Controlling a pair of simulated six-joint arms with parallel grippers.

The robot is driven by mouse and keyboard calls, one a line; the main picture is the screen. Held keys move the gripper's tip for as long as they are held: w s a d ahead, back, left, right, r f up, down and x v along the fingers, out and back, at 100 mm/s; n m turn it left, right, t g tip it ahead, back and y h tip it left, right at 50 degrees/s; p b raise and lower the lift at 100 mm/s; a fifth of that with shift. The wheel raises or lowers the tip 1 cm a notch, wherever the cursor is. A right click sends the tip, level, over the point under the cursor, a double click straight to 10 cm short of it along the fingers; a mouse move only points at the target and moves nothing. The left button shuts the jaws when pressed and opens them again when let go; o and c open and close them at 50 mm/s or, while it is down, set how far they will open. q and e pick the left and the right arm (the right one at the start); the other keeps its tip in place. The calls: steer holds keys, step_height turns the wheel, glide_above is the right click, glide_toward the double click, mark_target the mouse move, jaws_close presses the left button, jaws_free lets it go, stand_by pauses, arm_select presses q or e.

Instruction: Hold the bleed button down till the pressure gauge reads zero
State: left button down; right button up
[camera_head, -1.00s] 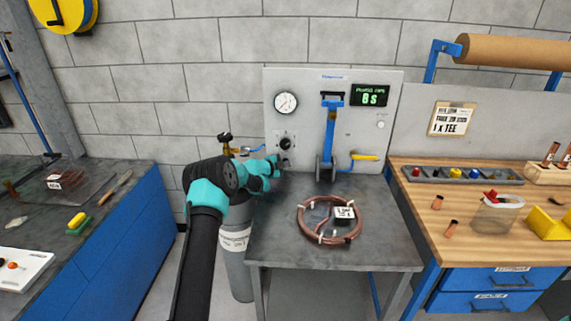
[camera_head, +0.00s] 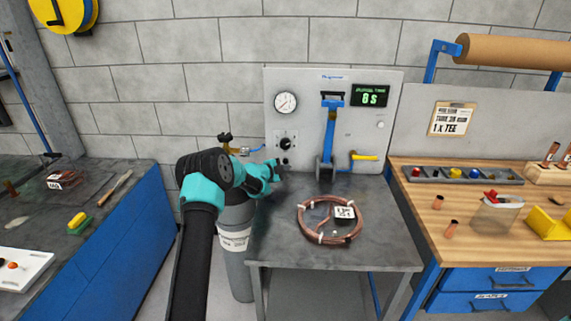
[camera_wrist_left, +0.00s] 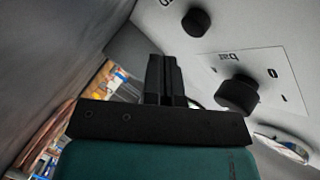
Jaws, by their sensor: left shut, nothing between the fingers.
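The round white pressure gauge (camera_head: 285,103) is on the upper left of the grey panel; its needle is too small to read surely. Below it is a black knob (camera_head: 285,144) on a white plate. A small black button (camera_head: 285,160), probably the bleed button, is under the knob. In the left wrist view the knob (camera_wrist_left: 237,95) is beside a "bar" label, and the black button (camera_wrist_left: 196,22) is above it. My left gripper (camera_head: 281,173) is just below the button, apart from it. In the wrist view its fingers (camera_wrist_left: 166,72) are shut and empty. My right gripper is not in view.
A copper coil (camera_head: 331,221) with a tag lies on the grey bench. A blue lever (camera_head: 329,127) and a yellow valve handle (camera_head: 365,157) are to the right. A display (camera_head: 370,95) reads 8 s. A grey cylinder (camera_head: 234,267) stands left of the bench.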

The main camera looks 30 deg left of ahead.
arm_select(q)
steer(key=shift+s+d, duration=0.45)
steer(key=shift+s, duration=0.4)
steer(key=shift+s+d, duration=0.4)
steer(key=shift+s, duration=0.4)
